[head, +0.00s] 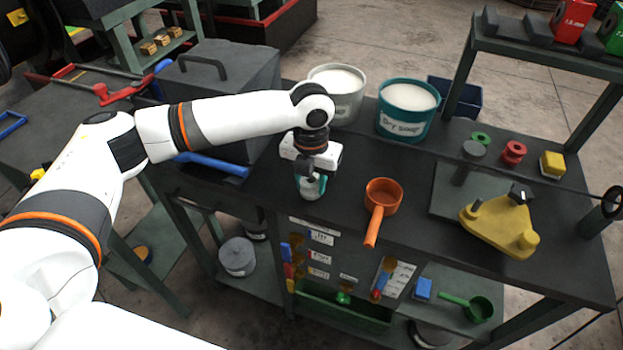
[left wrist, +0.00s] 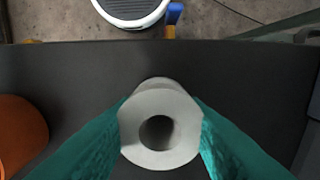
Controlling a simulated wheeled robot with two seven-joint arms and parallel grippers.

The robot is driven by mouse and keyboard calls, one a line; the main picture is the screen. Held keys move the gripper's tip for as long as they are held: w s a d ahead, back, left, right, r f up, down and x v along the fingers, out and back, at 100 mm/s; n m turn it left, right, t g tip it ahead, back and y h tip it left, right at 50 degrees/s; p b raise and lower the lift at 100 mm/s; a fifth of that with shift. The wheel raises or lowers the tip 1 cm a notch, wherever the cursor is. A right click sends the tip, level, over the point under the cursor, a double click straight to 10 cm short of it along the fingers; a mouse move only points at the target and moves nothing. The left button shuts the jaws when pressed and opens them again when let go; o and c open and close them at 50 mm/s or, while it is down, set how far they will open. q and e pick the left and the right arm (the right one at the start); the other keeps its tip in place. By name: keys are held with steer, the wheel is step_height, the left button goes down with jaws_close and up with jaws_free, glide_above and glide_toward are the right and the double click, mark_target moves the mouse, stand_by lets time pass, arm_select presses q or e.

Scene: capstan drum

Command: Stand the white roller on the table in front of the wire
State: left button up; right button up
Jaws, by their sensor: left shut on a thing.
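My left gripper (head: 311,186) is over the dark table (head: 350,160), left of the orange pan, pointing down. In the left wrist view its teal fingers (left wrist: 160,135) are closed on both sides of the white roller (left wrist: 160,101). The roller's round end with its hole faces the camera, so it looks upright. Whether its lower end touches the table I cannot tell. My right gripper is not in view.
An orange pan (head: 383,197) lies just right of the gripper. A white tub (head: 340,105) and a teal tub (head: 405,122) stand behind. A yellow block-like tool (head: 500,225), a grey post and red and green spools are at the right. The table's front edge is close.

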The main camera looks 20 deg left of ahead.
arm_select(q)
steer(key=shift+f, duration=0.25)
steer(key=shift+f, duration=0.15)
steer(key=o, duration=1)
step_height(320, 180, up, 12)
steer(key=shift+r+b, duration=0.2)
steer(key=shift+b, duration=0.6)
steer(key=shift+f, duration=0.1)
